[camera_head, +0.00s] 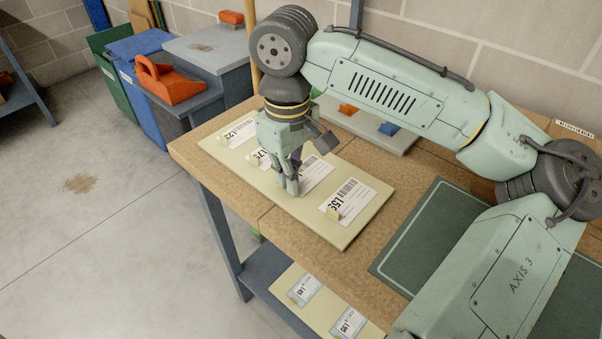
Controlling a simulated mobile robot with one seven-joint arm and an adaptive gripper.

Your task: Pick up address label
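Several white address labels with barcodes and printed numbers lie in a row on a pale cream board on the workbench: one at the far left (240,133), one partly hidden behind my gripper (257,157), one just right of the gripper (317,171), and one nearest the front (350,198). The cream board (318,225) has a bare front strip. My gripper (291,189) points down with its fingertips low over the board, beside the left end of the third label. The fingers look close together; whether they touch or hold anything is too small to tell.
A grey tray (385,140) with orange and blue pieces lies behind the board. A dark green mat (420,235) is on the right. More labels (305,287) lie on the lower shelf. Bins (145,85) and an orange scoop-like thing (168,82) stand at the left.

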